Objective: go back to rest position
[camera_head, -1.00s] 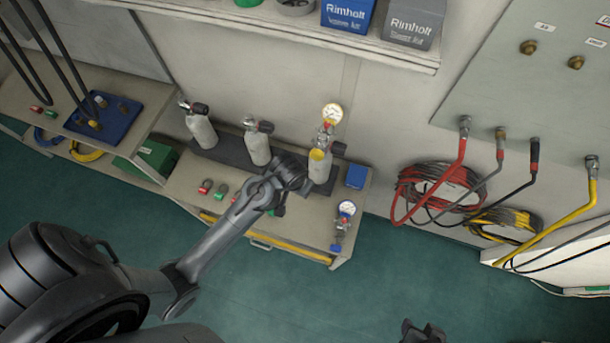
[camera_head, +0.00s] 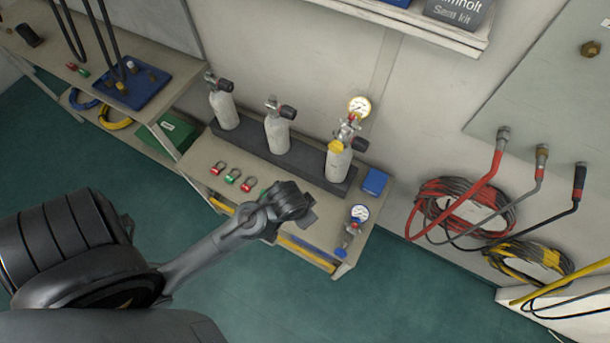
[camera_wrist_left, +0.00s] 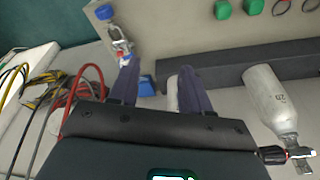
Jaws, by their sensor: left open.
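My left arm comes in from the left in the head view, and its gripper (camera_head: 300,207) is over the front part of the bench, in front of the cylinders. In the left wrist view its two fingers (camera_wrist_left: 158,82) are apart, with no object held between them. Beyond them part of a pale cylinder (camera_wrist_left: 172,94) shows. The nearest cylinder in the head view, the right one with a yellow band (camera_head: 338,165), stands upright in the dark rack, clear of the gripper. My right gripper is not in view.
The bench carries two more cylinders (camera_head: 277,135) (camera_head: 224,108), red and green shackle-like pieces (camera_head: 233,176), a blue box (camera_head: 375,182) and a gauge with blue fittings (camera_head: 358,215). Hoses (camera_head: 462,208) hang on the right wall. The green floor (camera_head: 230,300) in front is clear.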

